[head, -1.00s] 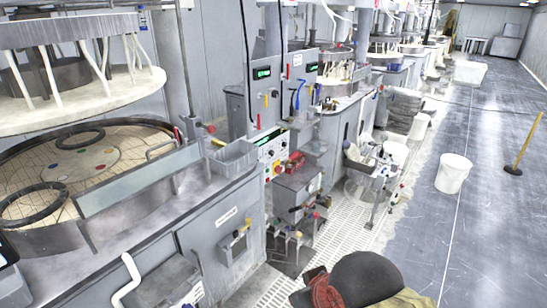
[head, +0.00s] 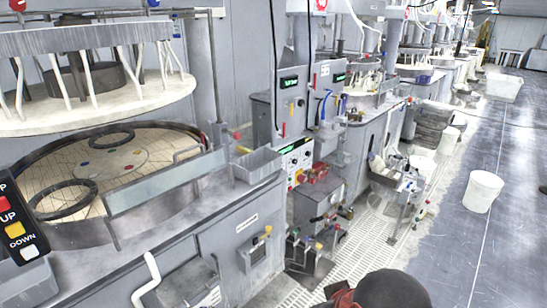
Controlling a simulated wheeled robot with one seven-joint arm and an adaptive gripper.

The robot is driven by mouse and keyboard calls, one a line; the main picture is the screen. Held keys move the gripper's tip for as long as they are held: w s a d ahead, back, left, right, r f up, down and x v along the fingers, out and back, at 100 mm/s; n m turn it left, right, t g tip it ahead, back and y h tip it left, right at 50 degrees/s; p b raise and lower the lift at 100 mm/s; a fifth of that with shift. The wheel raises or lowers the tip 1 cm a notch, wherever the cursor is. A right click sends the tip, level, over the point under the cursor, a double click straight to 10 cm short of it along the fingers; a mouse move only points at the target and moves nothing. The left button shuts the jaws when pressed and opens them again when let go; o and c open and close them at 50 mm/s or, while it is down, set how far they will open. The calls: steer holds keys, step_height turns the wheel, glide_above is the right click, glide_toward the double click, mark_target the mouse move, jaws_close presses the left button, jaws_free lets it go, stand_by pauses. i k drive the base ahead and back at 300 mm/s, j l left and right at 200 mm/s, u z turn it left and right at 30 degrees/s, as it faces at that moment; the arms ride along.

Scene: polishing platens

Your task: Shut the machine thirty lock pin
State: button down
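The nearest polishing machine fills the left, with a round platen (head: 150,150) under a raised white upper plate (head: 110,105). A low grey guard panel (head: 155,189) stands upright along the platen's front edge. A small red knob (head: 237,135) and a yellow part (head: 242,150) sit by the post at the platen's right. I cannot tell whether either is the lock pin, nor read a machine number. The grey cabinet front (head: 215,262) bears a small white label and a yellow-handled valve (head: 262,237).
A control panel with a green display (head: 295,165) and several valves (head: 305,245) stand right of the cabinet. An UP/DOWN button box (head: 18,230) shows at the left edge. A white bucket (head: 482,191) stands on the floor. The aisle (head: 440,265) at right is largely clear.

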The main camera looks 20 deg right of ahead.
mark_target(237, 135)
steer(key=i+l+u, duration=0.3)
steer(key=i+l, duration=0.15)
steer(key=i, duration=0.15)
steer(key=i+l+u, duration=0.35)
steer(key=i+l, duration=0.2)
steer(key=i+l+u, duration=0.3)
steer(key=i+l, duration=0.2)
steer(key=l, duration=0.25)
